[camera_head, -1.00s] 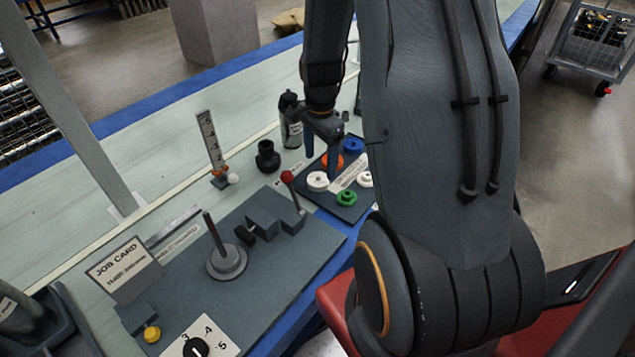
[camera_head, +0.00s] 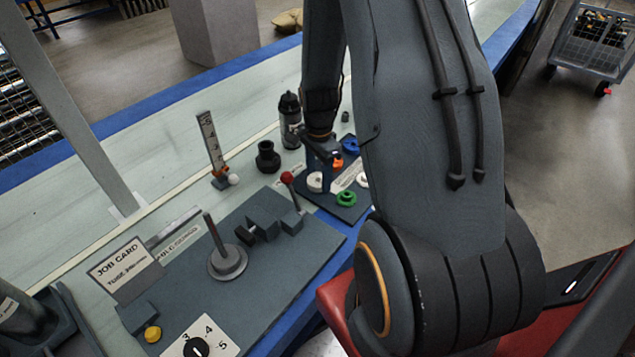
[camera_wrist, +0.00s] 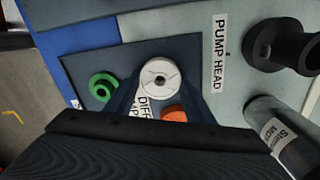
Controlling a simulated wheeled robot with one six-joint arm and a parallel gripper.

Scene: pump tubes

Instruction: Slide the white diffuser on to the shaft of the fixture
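A white diffuser (camera_head: 315,182), a round disc with a small centre hole, lies on the dark parts mat (camera_head: 338,210). It also shows in the wrist view (camera_wrist: 160,77). My gripper (camera_head: 322,184) is low over the mat, pointing down at this diffuser. In the wrist view, my gripper's fingers (camera_wrist: 161,88) stand apart on either side of the disc; I cannot tell whether they touch it. The fixture's thin upright shaft (camera_head: 213,230) rises from a round grey base (camera_head: 228,262) on the slate fixture plate (camera_head: 285,258). The shaft is bare.
Green (camera_head: 346,198), orange (camera_head: 337,160) and blue (camera_head: 351,146) parts and a second white part (camera_head: 362,180) share the mat. A red-knobbed post (camera_head: 287,178) and stepped blocks (camera_head: 265,222) stand between mat and shaft. A black pump head (camera_head: 268,157) and a bottle-like motor (camera_head: 290,120) stand behind.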

